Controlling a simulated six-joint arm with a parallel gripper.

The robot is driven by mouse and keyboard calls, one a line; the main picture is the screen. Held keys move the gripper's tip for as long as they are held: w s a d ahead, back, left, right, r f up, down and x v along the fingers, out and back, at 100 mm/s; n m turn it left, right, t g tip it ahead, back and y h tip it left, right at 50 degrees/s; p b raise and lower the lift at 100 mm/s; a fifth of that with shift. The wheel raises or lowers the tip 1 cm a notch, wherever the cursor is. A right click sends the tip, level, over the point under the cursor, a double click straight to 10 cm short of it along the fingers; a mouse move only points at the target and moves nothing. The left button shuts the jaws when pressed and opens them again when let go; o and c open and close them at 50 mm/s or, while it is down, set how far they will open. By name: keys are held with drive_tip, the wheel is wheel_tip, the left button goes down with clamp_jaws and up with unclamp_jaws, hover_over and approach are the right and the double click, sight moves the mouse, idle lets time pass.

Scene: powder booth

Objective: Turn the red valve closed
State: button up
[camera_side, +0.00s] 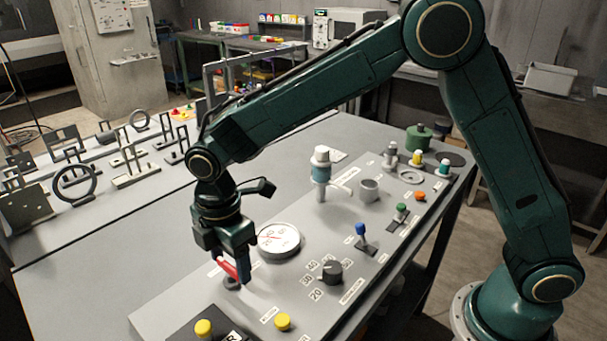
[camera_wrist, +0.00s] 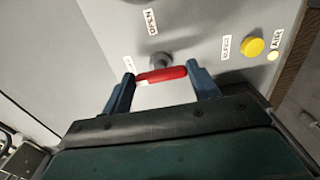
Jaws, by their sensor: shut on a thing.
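The red valve handle (camera_side: 229,268) is near the front left of the grey panel (camera_side: 190,306), below my gripper (camera_side: 238,264). In the wrist view the red handle (camera_wrist: 162,75) lies crosswise between the two blue fingers of my gripper (camera_wrist: 161,84). The fingers are at its two ends, and my gripper is shut on it. The handle's round grey stem (camera_wrist: 159,60) shows just beyond it. A label reading "OPEN" (camera_wrist: 151,23) is on the panel past the stem. A smaller label (camera_wrist: 129,64) by the left finger is too small to read.
A round white gauge (camera_side: 279,240) is right of my gripper. A black knob (camera_side: 331,272), a blue-tipped lever (camera_side: 362,232) and yellow buttons (camera_side: 283,322) are on the panel. Metal frames and rings (camera_side: 73,180) stand at the table's left. The table between is clear.

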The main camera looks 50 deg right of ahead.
sight(230, 264)
idle(0.4)
drive_tip(key=o, duration=1)
drive_tip(key=shift+r, duration=0.15)
wheel_tip(230, 264, up, 14)
drive_tip(key=shift+f, duration=0.2)
